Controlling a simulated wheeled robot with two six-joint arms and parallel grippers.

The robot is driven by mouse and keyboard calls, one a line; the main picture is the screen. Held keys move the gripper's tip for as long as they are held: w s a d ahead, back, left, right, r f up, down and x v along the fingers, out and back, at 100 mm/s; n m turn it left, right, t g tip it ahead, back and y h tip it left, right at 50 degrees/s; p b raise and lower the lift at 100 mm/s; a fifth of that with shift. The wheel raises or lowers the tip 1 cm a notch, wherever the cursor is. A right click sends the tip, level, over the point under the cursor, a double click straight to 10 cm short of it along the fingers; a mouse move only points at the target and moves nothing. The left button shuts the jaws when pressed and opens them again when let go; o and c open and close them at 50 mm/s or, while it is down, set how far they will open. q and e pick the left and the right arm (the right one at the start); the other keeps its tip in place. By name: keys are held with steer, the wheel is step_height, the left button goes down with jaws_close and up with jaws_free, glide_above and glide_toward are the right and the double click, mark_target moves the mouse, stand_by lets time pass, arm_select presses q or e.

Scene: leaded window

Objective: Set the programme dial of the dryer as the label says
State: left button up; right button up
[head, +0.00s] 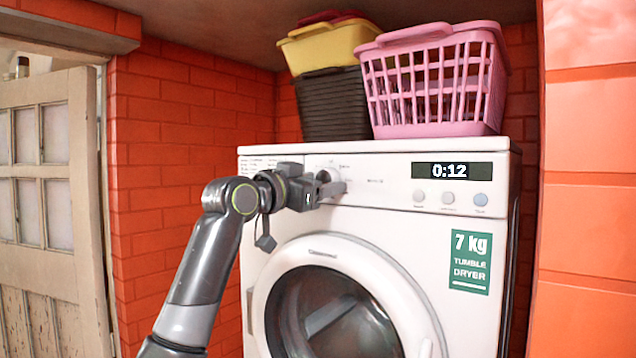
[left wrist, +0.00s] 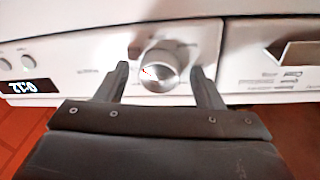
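The dryer (head: 390,235) is white, with a silver round programme dial (left wrist: 160,68) on its upper panel. In the head view the dial is mostly hidden by my left gripper (head: 333,186). In the left wrist view the open fingers of my left gripper (left wrist: 160,76) stand on either side of the dial, with small gaps. A green label (head: 470,262) on the front reads "7 kg TUMBLE DRYER". Small print (head: 258,163) at the panel's left is unreadable. My right gripper is out of view.
The display (head: 451,171) reads 0:12, with three round buttons (head: 448,198) below it. A round glass door (head: 345,300) is beneath the panel. Pink (head: 435,85), yellow (head: 330,45) and dark (head: 335,105) baskets stand on top. Brick walls flank the dryer.

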arm_select(q)
steer(key=shift+s+r, duration=0.1)
steer(key=shift+s, duration=0.05)
steer(key=b+v, duration=0.8)
steer(key=v, duration=0.9)
steer(key=shift+b, duration=0.35)
